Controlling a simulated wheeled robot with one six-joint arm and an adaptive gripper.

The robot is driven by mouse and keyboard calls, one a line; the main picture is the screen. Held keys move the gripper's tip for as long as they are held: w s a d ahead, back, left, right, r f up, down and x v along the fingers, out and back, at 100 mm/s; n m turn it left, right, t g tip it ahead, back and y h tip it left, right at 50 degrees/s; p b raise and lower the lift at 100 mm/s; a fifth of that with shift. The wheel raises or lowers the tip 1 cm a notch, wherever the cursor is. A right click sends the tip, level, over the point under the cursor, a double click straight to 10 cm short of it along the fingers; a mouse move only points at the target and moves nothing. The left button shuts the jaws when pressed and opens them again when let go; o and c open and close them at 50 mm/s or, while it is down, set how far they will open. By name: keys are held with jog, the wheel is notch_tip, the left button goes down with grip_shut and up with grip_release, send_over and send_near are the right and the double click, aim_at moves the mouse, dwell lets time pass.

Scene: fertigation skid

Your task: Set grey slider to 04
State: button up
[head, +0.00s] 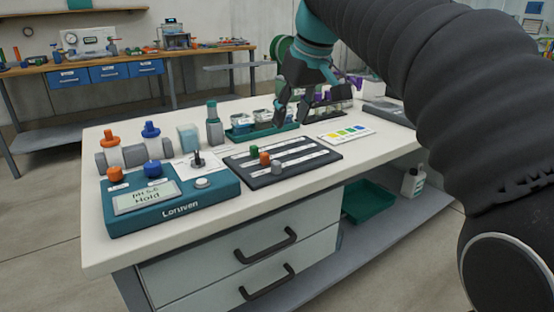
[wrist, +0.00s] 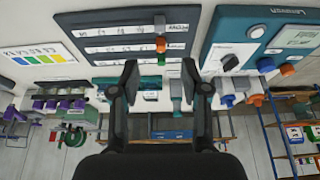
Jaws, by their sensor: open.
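The dark slider panel (head: 300,162) lies flat on the white bench, with three pale tracks. The grey slider (head: 276,167) is on the track nearest the bench's front edge, towards the panel's left end. The orange slider (head: 264,158) and green slider (head: 253,150) stand behind it. In the wrist view the panel is upside down, with the grey slider (wrist: 159,22) near the top; scale marks are too small to read. My gripper (head: 292,122) is open and empty, above and behind the panel, apart from the sliders. Its two fingers (wrist: 160,82) also show in the wrist view.
A teal controller box (head: 170,199) with knobs and a display stands left of the panel. A colour chart card (head: 345,133) lies to the right. Behind are a grey-teal bottle (head: 214,125), a green tray (head: 262,131) and a purple-capped rack (head: 328,108). Bare bench lies in front.

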aim_at(276, 162)
jog(key=b+x, duration=0.1)
jog(key=x, duration=1.2)
jog(key=shift+f+b, duration=0.15)
jog(key=shift+b, duration=0.15)
grip_shut()
